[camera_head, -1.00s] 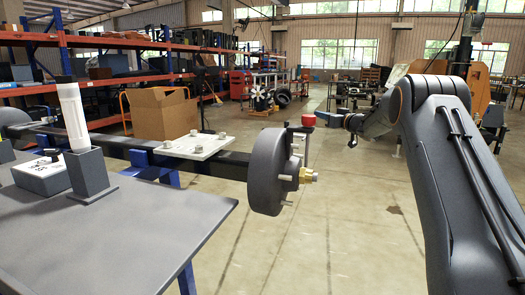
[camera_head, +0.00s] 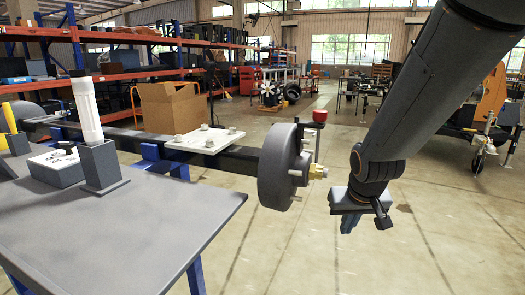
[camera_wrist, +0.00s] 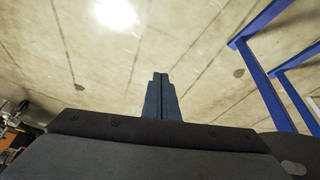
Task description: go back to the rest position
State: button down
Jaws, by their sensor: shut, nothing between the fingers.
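My gripper (camera_head: 348,224) hangs from my arm in the right half of the head view, pointing down over open floor. It is to the right of the axle's round grey drum (camera_head: 280,166) and apart from it. In the wrist view my gripper (camera_wrist: 161,76) shows its two blue fingers pressed together, with only bare floor beyond them. Nothing is held.
A grey table (camera_head: 150,225) at left bears a white tube (camera_head: 86,108) in a dark holder (camera_head: 100,165) and a small box (camera_head: 56,168). A white plate (camera_head: 205,139) with knobs lies on the axle. A red knob (camera_head: 320,115) stands by the drum. Blue legs (camera_wrist: 262,85) show in the wrist view.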

jog(key=s+a+f+g, duration=0.1)
jog(key=s+f, duration=0.1)
jog(key=s, duration=0.4)
jog(key=s+a+f+g, duration=0.1)
jog(key=s+a, duration=0.1)
jog(key=s, duration=0.5)
jog(key=s+a+r+n+g+y, duration=0.1)
jog(key=s+a+r+n+g, duration=0.2)
jog(key=s+a+r, duration=0.6)
jog(key=d+r+m+p, duration=0.2)
jog(key=d+r+p, duration=0.7)
jog(key=p, duration=0.9)
jog(key=shift+s+d+m+p, duration=0.2)
jog(key=shift+s+m+p, duration=0.15)
jog(key=shift+s+m, duration=0.05)
jog(key=shift+r, duration=0.1)
